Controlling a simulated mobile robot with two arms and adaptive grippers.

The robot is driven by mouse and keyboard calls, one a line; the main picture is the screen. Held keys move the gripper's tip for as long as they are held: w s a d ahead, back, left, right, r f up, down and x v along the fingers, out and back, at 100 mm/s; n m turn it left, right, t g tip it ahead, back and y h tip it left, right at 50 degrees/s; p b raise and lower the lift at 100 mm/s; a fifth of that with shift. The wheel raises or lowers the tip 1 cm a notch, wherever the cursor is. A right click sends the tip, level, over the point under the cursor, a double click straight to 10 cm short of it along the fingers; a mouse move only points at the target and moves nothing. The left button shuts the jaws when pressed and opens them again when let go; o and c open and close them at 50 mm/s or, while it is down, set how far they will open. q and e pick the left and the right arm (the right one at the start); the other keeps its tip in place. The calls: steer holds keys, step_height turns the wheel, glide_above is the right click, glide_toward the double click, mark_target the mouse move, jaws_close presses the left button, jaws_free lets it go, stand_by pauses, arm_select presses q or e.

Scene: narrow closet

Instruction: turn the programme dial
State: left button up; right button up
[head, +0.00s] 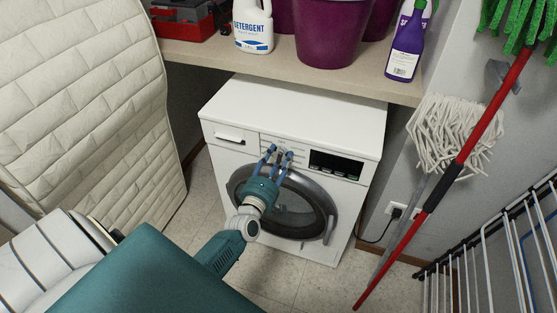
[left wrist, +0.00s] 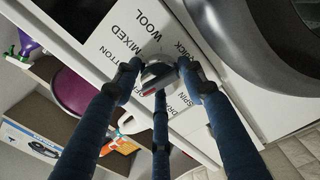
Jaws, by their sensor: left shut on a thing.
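The white washing machine (head: 300,107) stands under a shelf in the head view. Its programme dial (left wrist: 158,76) is a grey round knob on the front panel, ringed by labels such as WOOL, MIXED and SPIN in the left wrist view. My left gripper (head: 277,152) reaches the panel above the round door, and its fingers hide most of the dial in the head view. In the left wrist view its three blue fingers (left wrist: 157,82) are closed around the dial. A dark red mark shows on the dial's face. My right gripper is not in view.
The shelf (head: 290,72) above holds a detergent bottle (head: 253,27), purple buckets (head: 330,35) and a purple spray bottle (head: 405,50). A folded mattress (head: 85,80) stands left. A red-handled broom (head: 440,185), a mop (head: 450,135) and a drying rack (head: 500,250) crowd the right.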

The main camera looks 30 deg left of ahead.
arm_select(q)
steer(key=shift+a+r+n, duration=0.1)
steer(key=shift+a+n, duration=0.05)
steer(key=shift+n, duration=0.35)
steer(key=o, duration=1.2)
steer(key=shift+c, duration=0.2)
steer(key=shift+s, duration=0.2)
steer(key=v, duration=1.1)
steer(key=shift+s, duration=0.35)
steer(key=shift+d, duration=0.25)
